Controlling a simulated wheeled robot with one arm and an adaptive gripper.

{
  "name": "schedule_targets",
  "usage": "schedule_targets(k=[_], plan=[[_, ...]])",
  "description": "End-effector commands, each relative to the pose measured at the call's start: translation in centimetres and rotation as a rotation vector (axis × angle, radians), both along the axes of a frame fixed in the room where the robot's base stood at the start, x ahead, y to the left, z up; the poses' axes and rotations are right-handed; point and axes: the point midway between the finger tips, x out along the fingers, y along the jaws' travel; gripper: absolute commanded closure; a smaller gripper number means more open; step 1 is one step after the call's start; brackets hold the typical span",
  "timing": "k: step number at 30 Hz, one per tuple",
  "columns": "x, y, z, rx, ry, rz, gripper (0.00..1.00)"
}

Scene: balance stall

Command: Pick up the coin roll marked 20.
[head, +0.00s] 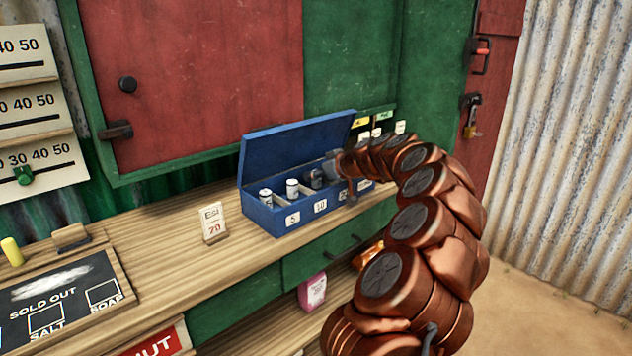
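A blue box (262,215) with its lid (295,148) raised stands on the wooden counter. Small number labels run along its front; the left ones read 5 and 10, and those further right are too small to read surely. Two pale upright coin rolls, one at the left end (265,196) and one beside it (292,188), show inside. No 20 is readable on any roll. My gripper (332,172) is at the right part of the box, pointing into it. Its fingers and whatever is between them are too dark and small to make out, and the right compartments are partly hidden.
A sold-out board (60,290) lies further left. The raised lid and green wall are behind the box. A pink packet (312,291) is on the shelf below.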

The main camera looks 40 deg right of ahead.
Motion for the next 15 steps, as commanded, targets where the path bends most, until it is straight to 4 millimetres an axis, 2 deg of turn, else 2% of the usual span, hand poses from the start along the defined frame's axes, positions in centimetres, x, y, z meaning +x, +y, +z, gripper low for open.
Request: schedule_targets(k=[1, 9, 15], plan=[[0.00, 0.00, -0.01, 0.000, 0.000, 0.000, 0.70], [0.00, 0.01, -0.01, 0.000, 0.000, 0.000, 0.98], [-0.01, 0.01, 0.00, 0.000, 0.000, 0.000, 1.00]])
